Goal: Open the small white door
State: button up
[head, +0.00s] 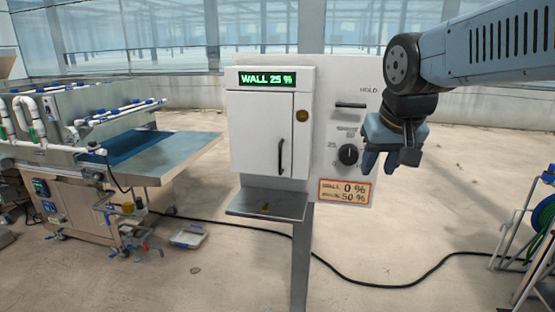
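The small white door (262,135) is on the front of a white box on a panel, and it looks shut. A dark upright handle (281,157) is near its right edge. A round brass-coloured disc (302,116) sits to the right of the door's upper part. My gripper (380,164) hangs to the right of the door, in front of the panel's right edge. Its blue fingers point down with a gap between them and hold nothing that I can see. It is apart from the handle in the picture; its depth is hard to tell.
The panel (330,135) carries a slot, a black knob (348,154) and an orange-edged label (345,191). A green display (267,79) reads "WALL 25 %". A grey shelf (265,206) juts out below the door. A machine with a table stands left; a cable crosses the floor.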

jog(key=w+a+r, duration=0.3)
jog(key=w+a, duration=0.5)
jog(key=w, duration=0.4)
send_near(280, 157)
jog(key=shift+g, duration=0.3)
jog(key=x, duration=1.1)
jog(key=shift+w+f, duration=0.2)
jog(key=shift+w, duration=0.15)
jog(key=shift+c, duration=0.3)
grip_shut()
jog(key=shift+d, duration=0.1)
